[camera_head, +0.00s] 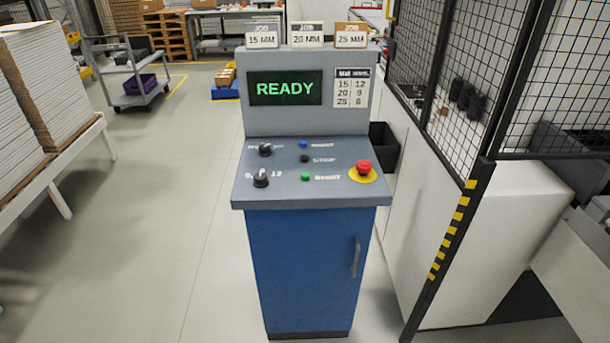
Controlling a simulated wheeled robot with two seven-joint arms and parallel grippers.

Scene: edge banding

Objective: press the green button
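The green button (305,177) is a small round button on the sloped grey panel (330,190) of a blue control cabinet (308,265). It is the lowest of three buttons in a column. A black button (304,159) and a blue button (304,144) sit above it. Two black knobs (260,177) are to its left. A red emergency stop (363,167) on a yellow disc is to its right. The screen (285,89) above the panel reads READY in green. Neither of my grippers shows in the head view.
A black mesh fence (455,90) with a striped post (448,235) stands close on the right. Stacked boards on a white table (60,165) are at the left. A grey cart (128,75) stands farther back. The floor left of the cabinet is clear.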

